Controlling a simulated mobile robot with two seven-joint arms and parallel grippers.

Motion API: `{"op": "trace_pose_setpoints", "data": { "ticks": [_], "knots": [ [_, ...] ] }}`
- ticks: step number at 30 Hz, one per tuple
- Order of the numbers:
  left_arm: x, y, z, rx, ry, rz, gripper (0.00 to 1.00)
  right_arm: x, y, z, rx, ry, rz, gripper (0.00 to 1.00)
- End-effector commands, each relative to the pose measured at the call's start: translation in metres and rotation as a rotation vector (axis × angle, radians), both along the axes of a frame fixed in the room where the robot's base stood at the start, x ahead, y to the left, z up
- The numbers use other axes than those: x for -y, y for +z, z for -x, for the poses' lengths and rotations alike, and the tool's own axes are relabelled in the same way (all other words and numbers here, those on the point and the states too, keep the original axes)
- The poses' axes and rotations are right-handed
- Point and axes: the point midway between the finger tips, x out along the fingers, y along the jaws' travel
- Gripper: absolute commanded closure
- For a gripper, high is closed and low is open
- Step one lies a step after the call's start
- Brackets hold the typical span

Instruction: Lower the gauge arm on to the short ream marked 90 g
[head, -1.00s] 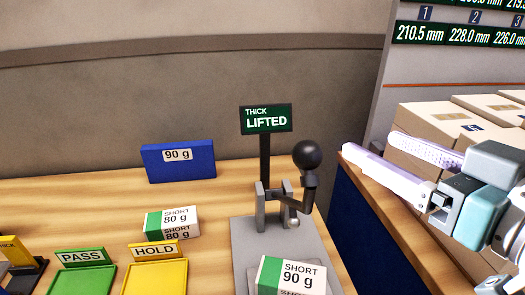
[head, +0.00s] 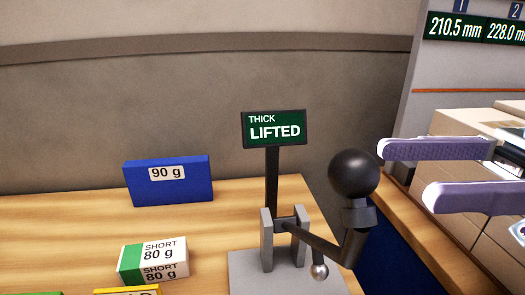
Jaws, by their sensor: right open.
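The gauge arm (head: 318,240) is raised, with a black ball knob (head: 355,177) at its upper end and a small metal ball at its lower bend. The green sign (head: 274,131) on the gauge post reads THICK LIFTED. My right gripper (head: 408,172) is open and empty, its two pale purple fingers pointing left at the knob from the right. The fingers look apart from the knob, though the depth gap is hard to judge. The short ream marked 90 g is below the picture's lower edge now. My left gripper is not in view.
A short 80 g ream (head: 153,260) lies on the wooden table left of the gauge's grey base (head: 245,275). A blue 90 g block (head: 169,182) stands behind it. Cartons (head: 470,124) stand at the right, under a numbered display board (head: 478,28).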

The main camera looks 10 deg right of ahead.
Motion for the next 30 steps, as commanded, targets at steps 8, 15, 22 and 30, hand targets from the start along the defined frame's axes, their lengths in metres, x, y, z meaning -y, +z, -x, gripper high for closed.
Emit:
{"op": "trace_pose_setpoints", "data": {
  "ticks": [8, 15, 22, 30],
  "knots": [
    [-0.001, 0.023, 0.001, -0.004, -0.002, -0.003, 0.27, -0.048, 0.006, -0.005, 0.000, 0.004, -0.007, 0.27],
    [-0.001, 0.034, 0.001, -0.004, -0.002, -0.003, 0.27, -0.085, 0.004, -0.011, 0.001, 0.002, -0.006, 0.27],
    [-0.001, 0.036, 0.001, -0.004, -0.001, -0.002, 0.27, -0.096, 0.001, -0.012, 0.001, 0.000, -0.003, 0.27],
    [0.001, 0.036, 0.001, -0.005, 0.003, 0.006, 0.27, -0.095, 0.001, -0.012, 0.001, 0.000, -0.003, 0.37]
  ]
}}
